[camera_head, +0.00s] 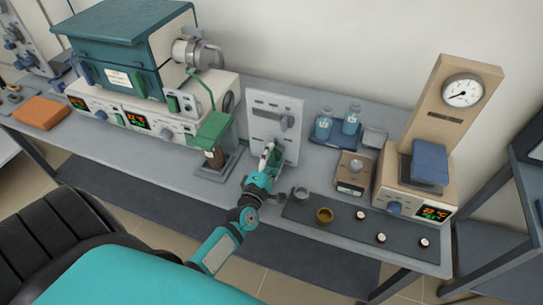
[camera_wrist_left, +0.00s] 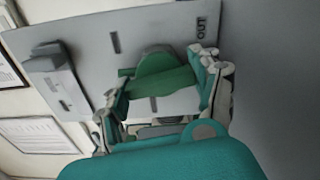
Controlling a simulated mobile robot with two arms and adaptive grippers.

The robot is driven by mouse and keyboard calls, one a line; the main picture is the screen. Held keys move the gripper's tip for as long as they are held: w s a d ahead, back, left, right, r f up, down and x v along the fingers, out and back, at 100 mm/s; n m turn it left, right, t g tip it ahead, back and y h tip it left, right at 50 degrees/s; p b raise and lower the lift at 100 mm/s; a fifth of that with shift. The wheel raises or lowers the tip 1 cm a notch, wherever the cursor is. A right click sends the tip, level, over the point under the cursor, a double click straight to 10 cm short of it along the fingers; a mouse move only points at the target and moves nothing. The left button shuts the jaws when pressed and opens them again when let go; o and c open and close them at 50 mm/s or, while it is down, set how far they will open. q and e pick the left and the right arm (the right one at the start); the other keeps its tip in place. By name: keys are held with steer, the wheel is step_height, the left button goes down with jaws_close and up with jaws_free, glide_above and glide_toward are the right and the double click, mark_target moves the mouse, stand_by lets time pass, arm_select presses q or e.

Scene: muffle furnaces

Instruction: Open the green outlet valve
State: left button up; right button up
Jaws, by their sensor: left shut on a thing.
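The green outlet valve (camera_wrist_left: 165,84) sits on a light grey upright panel (camera_head: 262,104), beside the letters "OUT" in the left wrist view. Its green bar handle lies across a round green hub. My left gripper (camera_wrist_left: 160,88) is shut on the handle, with one finger at each end of it. In the head view my left gripper (camera_head: 268,160) is at the panel's lower part and hides most of the valve. A grey handle (camera_head: 285,120) sits higher on the same panel. My right gripper is not in view.
To the right are blue bottles (camera_head: 351,120), a small scale (camera_head: 352,178) and a beige instrument with a dial (camera_head: 462,92). A dark mat (camera_head: 340,233) holds small cups.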

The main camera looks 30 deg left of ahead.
arm_select(q)
steer(key=shift+m+p, duration=0.3)
steer(key=shift+m, duration=0.8)
steer(key=o, duration=1.2)
steer(key=shift+s+d, duration=0.1)
steer(key=shift+s, duration=0.15)
steer(key=v, duration=1.1)
steer(key=shift+s, duration=0.25)
steer(key=shift+s+f, duration=0.1)
steer(key=shift+f, duration=0.05)
